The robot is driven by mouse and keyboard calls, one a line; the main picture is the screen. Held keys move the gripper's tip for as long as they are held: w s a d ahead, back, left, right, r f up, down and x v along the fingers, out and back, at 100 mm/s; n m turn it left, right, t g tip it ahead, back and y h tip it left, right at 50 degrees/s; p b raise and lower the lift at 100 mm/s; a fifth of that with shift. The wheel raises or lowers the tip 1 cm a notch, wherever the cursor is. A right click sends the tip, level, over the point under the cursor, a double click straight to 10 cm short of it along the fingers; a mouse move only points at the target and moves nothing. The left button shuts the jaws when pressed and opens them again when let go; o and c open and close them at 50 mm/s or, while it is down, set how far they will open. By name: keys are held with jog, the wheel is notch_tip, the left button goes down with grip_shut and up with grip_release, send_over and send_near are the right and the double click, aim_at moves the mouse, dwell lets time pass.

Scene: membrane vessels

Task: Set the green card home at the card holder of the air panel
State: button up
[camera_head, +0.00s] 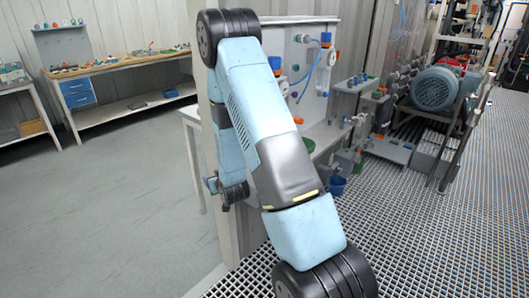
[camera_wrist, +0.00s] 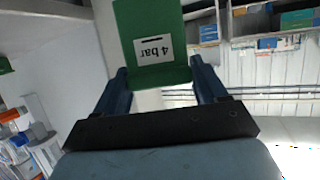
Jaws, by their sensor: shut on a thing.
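In the wrist view, a green card (camera_wrist: 150,22) with a white label reading "4 bar", seen upside down, sits between the two dark blue fingers of my gripper (camera_wrist: 158,82). My gripper is shut on the card's lower end in that view; the card's far end is cut off by the frame's top edge. In the head view, the pale air panel (camera_head: 312,62) stands behind my arm, with blue and orange fittings and a blue hose on it. My arm hides part of the panel. I cannot make out the card holder, and my gripper and the card do not show in the head view.
A wooden workbench (camera_head: 125,66) with small parts stands at the back left. A blue-green motor (camera_head: 434,90) and its metal frame stand at the right. A blue cup (camera_head: 337,186) is near the panel's foot. Grey floor (camera_head: 110,190) at the left is clear.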

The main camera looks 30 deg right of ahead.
jog(key=shift+w+d+r, duration=0.2)
jog(key=shift+d, duration=0.4)
jog(key=s+d+r+n+g+y, duration=0.15)
jog(key=d+r, duration=0.25)
jog(key=d, duration=0.6)
jog(key=s+d+r+n+t+y, duration=0.1)
jog(key=s+d+r+n+y, duration=0.15)
jog(key=d, duration=0.75)
jog(key=shift+y, duration=0.3)
jog(key=shift+w+d+f, duration=0.1)
jog(key=shift+w+f, duration=0.05)
jog(key=shift+f, duration=1.9)
jog(key=shift+w+f, duration=0.1)
jog(key=shift+f, duration=1.95)
jog(key=shift+f+g, duration=0.25)
jog(key=o, duration=1.1)
jog(key=v, duration=1.3)
jog(key=shift+s, duration=0.4)
